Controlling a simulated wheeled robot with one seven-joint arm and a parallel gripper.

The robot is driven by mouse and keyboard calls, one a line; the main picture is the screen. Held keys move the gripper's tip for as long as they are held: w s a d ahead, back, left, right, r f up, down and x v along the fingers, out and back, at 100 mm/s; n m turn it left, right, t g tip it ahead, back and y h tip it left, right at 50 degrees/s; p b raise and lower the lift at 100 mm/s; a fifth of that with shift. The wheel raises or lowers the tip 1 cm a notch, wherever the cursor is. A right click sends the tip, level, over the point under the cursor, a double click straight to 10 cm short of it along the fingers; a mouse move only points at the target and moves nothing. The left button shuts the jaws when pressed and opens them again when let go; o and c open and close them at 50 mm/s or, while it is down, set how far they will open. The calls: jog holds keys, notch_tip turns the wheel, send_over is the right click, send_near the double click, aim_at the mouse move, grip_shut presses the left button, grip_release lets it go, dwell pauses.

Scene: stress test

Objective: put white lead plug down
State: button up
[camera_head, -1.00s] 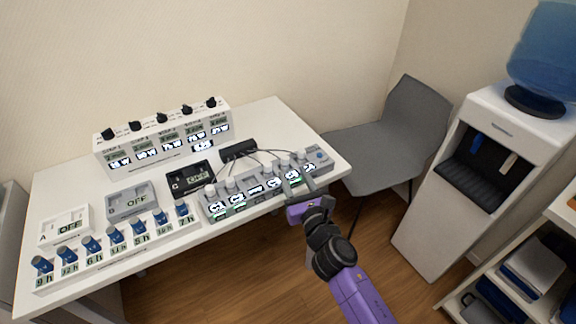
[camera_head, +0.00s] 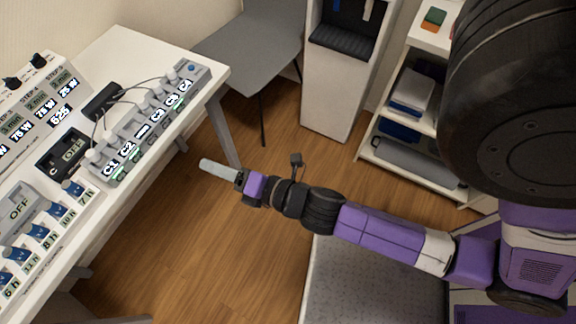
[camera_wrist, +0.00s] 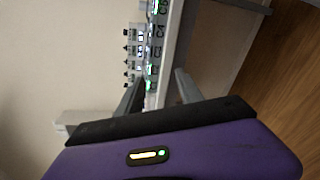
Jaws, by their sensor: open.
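Several white lead plugs stand along the grey panel (camera_head: 150,122) with sockets marked C1, C2 and so on; one white plug (camera_head: 93,156) is at its near left end. Thin dark leads run from a black box (camera_head: 102,101) to the plugs. Which plug the task means, I cannot tell. My gripper (camera_head: 204,164) is over the floor, right of the table and apart from the panel. In the wrist view its two grey fingers (camera_wrist: 158,88) are spread, with nothing visible between them. The panel shows beyond the fingers there (camera_wrist: 158,50).
The white table (camera_head: 125,50) also holds a black unit C (camera_head: 62,152), a grey unit reading OFF (camera_head: 14,208) and a row of blue knobs. A grey chair (camera_head: 255,45), a white water dispenser (camera_head: 335,90) and shelves (camera_head: 415,90) stand behind. Wooden floor (camera_head: 215,235) is open below my gripper.

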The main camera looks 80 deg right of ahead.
jog(key=s+a+r+m+y, duration=0.1)
jog(key=s+a+r+m, duration=0.2)
jog(key=s+m, duration=0.5)
jog(key=s+a+r+m+g+y, duration=0.1)
jog(key=s+a+r+m, duration=0.3)
jog(key=s+m, duration=0.5)
jog(key=shift+s+a+r+m+y, duration=0.2)
jog(key=shift+r+m+y, duration=0.25)
jog(key=shift+m+y, duration=0.55)
